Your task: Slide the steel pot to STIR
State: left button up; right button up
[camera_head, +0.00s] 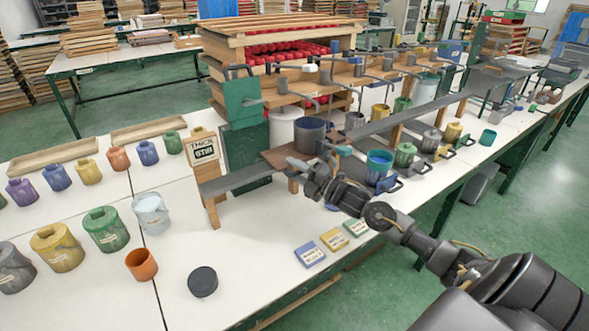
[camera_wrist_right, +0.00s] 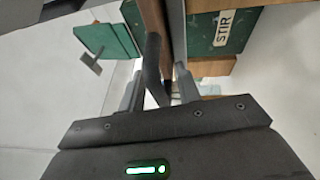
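The steel pot (camera_head: 310,134) looks dark grey-blue and stands upright on a brown board on the long grey rail. A sign reading THICK and STIR (camera_head: 204,149) stands at the rail's left end. In the right wrist view, a STIR label (camera_wrist_right: 222,27) shows on a green panel. My right gripper (camera_head: 296,163) is in front of the pot, low near the board. Its two fingers (camera_wrist_right: 160,80) are apart, with a dark curved bar (camera_wrist_right: 152,66) between them and gaps beside it. I cannot tell whether this bar is the pot's handle. My left gripper is out of view.
The grey rail (camera_head: 250,174) runs from the sign toward the back right. Pots, including a teal one (camera_head: 380,163), stand right of my gripper. Several coloured pots stand on the white table at left. A black disc (camera_head: 202,281) and label cards (camera_head: 310,254) lie in front.

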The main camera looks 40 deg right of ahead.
jog(key=shift+c, duration=0.7)
grip_shut()
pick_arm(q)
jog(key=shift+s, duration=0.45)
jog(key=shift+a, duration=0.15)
pick_arm(e)
jog(key=shift+r, duration=0.1)
